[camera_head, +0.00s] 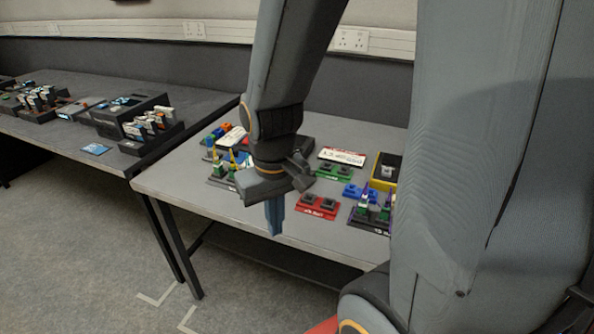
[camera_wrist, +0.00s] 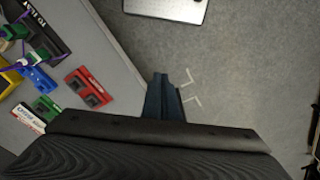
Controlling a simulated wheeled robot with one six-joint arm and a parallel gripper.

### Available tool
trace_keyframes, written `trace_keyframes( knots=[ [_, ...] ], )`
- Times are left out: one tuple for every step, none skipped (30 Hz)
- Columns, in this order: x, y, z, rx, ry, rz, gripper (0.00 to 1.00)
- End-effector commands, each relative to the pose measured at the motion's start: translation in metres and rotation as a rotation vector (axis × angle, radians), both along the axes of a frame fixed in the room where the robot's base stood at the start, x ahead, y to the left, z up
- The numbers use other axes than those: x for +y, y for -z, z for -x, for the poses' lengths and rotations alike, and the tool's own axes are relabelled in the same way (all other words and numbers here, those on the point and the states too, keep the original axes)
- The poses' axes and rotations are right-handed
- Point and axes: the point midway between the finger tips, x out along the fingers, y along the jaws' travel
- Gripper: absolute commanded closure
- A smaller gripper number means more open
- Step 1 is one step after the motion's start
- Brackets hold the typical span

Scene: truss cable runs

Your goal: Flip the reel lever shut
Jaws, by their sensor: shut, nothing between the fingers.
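I cannot pick out the reel or its lever for certain in either view; my arm hides part of the table in the head view. My gripper (camera_head: 274,218) points down near the front edge of the right table, its blue fingers together and empty. In the wrist view the fingers (camera_wrist: 160,97) show over the grey floor, just off the table edge. A red base with two dark blocks (camera_head: 318,207) sits right of the gripper, apart from it; it also shows in the wrist view (camera_wrist: 88,88).
The grey table (camera_head: 175,185) also bears a green base (camera_head: 333,173), a blue base (camera_head: 352,190), a yellow bin (camera_head: 376,183), a white-and-red card (camera_head: 342,156) and a black rack with purple-green pieces (camera_head: 370,219). A second table (camera_head: 60,133) stands left.

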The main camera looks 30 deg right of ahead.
Motion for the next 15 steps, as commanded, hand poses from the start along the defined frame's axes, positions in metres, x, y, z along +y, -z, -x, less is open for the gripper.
trace_keyframes(
  knots=[
    [-0.001, 0.001, -0.004, -0.003, 0.016, 0.003, 1.00],
    [-0.003, 0.001, -0.008, -0.005, 0.035, 0.006, 1.00],
    [-0.005, 0.001, -0.013, -0.008, 0.066, 0.012, 1.00],
    [-0.007, 0.001, -0.018, -0.011, 0.097, 0.017, 1.00],
    [-0.010, 0.001, -0.025, -0.015, 0.134, 0.024, 1.00],
    [-0.014, 0.001, -0.034, -0.023, 0.190, 0.035, 1.00],
    [-0.018, 0.000, -0.042, -0.030, 0.239, 0.044, 1.00],
    [-0.023, -0.001, -0.050, -0.038, 0.290, 0.054, 1.00],
    [-0.029, -0.002, -0.061, -0.051, 0.362, 0.068, 1.00],
    [-0.034, -0.004, -0.070, -0.063, 0.418, 0.079, 1.00],
    [-0.039, -0.005, -0.078, -0.077, 0.475, 0.089, 1.00],
    [-0.045, -0.008, -0.089, -0.095, 0.549, 0.104, 1.00],
    [-0.050, -0.010, -0.097, -0.110, 0.604, 0.112, 1.00],
    [-0.055, -0.013, -0.104, -0.125, 0.658, 0.122, 1.00],
    [-0.062, -0.016, -0.113, -0.147, 0.726, 0.132, 1.00]
  ],
)
